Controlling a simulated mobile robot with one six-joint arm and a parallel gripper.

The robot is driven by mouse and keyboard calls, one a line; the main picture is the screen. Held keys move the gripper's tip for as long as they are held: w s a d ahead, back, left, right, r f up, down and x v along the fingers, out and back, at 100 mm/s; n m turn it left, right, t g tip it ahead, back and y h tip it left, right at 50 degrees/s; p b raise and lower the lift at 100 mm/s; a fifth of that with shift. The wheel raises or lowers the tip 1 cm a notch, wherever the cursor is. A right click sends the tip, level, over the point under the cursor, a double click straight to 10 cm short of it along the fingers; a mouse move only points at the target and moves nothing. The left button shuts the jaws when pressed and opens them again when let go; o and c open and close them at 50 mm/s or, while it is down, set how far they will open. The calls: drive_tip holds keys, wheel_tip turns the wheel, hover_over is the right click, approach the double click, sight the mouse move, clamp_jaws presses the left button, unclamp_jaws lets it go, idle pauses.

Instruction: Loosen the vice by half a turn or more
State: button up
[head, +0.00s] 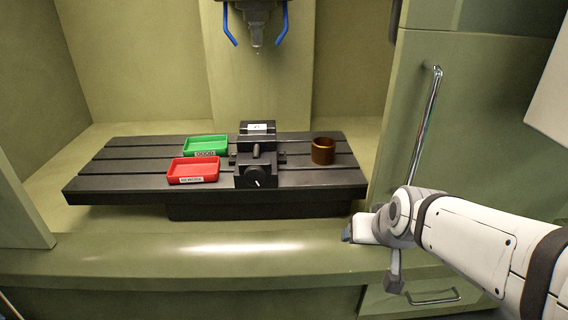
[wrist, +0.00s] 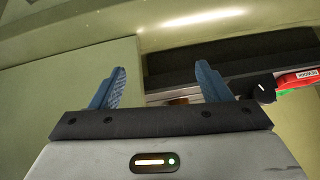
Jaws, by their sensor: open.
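The black vice (head: 257,142) sits on the slotted machine table, right of the middle. Its round black knob (head: 257,179) faces the front and carries a small white mark; the knob also shows at the right in the wrist view (wrist: 262,89). My gripper (wrist: 160,76) is open and empty, with its two blue fingers apart. In the head view the arm's end is at the right, in front of the table and well apart from the vice; its fingers are mostly hidden there.
A green tray (head: 205,141) and a red tray (head: 192,164) are left of the vice. A brown cup (head: 323,151) stands to its right. A spindle (head: 256,30) with blue hoses hangs above. A cabinet door with a long handle (head: 424,125) is at the right. The front ledge is clear.

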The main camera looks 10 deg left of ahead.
drive_tip(key=w+a+f+t+b, duration=0.1)
drive_tip(key=w+a, duration=0.1)
drive_tip(key=w+a+f+t+y+b, duration=0.1)
drive_tip(key=w+a, duration=0.1)
drive_tip(key=a, duration=0.1)
drive_tip(key=w+a+f+t+b, duration=0.1)
drive_tip(key=w+a+b, duration=0.1)
drive_tip(key=w+a, duration=0.1)
drive_tip(key=shift+w+n+y, duration=0.1)
drive_tip(key=shift+n+y, duration=0.3)
drive_tip(key=m+t+b, duration=0.2)
drive_tip(key=t+b, duration=1)
drive_tip(key=b, duration=0.1)
approach(254, 181)
drive_tip(key=w, duration=0.2)
drive_tip(key=x, duration=0.7)
drive_tip(key=shift+w+a+r, duration=0.15)
drive_tip(key=shift+r, duration=0.35)
drive_tip(key=shift+c, duration=0.3)
drive_tip(key=c, duration=0.9)
